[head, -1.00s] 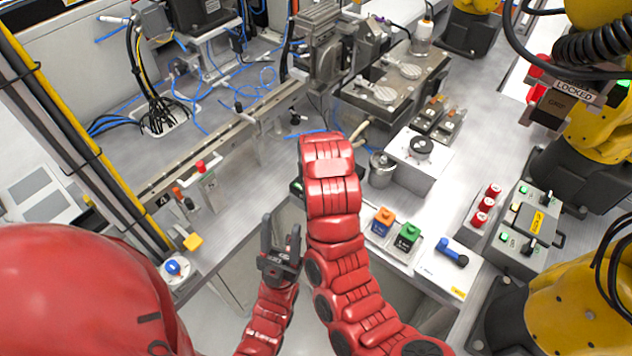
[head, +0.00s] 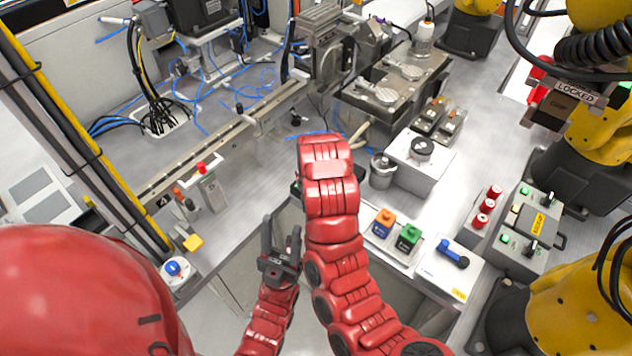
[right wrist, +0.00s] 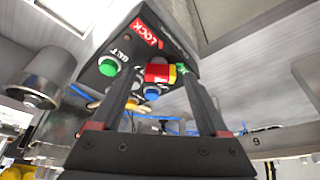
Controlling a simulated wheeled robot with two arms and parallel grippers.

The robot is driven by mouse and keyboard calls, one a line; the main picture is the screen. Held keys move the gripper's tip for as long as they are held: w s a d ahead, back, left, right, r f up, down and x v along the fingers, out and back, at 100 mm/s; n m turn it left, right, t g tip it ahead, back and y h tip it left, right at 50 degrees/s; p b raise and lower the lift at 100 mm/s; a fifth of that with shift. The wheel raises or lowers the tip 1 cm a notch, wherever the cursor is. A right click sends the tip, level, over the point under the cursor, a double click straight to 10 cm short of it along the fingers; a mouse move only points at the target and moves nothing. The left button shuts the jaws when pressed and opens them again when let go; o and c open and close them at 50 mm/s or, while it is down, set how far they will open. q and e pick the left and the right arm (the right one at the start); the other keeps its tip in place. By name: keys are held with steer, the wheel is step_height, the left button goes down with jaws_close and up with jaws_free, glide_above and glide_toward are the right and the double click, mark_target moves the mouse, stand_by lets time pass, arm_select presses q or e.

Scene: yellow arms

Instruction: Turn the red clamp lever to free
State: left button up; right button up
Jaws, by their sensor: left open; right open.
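A red piece with a yellow end (right wrist: 160,73), which looks like the red clamp lever, is on a dark box (right wrist: 100,72) with a red LOCK label in the right wrist view. My right gripper (right wrist: 157,84) is open, with one finger on each side of the red piece in that view. I cannot tell whether the fingers touch it. In the head view, my right arm hides the right gripper and most of this box. My left gripper (head: 281,240) is open and empty, fingers upward, in front of the bench edge.
A small post with a red knob (head: 201,167) stands at the left of the bench. A green button (right wrist: 108,66) is on the LOCK box. Yellow arms stand at the right.

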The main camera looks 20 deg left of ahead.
steer(key=shift+r+p, duration=0.45)
steer(key=p+v, duration=0.6)
steer(key=v, duration=1)
steer(key=shift+s+d+p, duration=0.15)
steer(key=shift+s+p, duration=0.2)
steer(key=shift+r, duration=0.1)
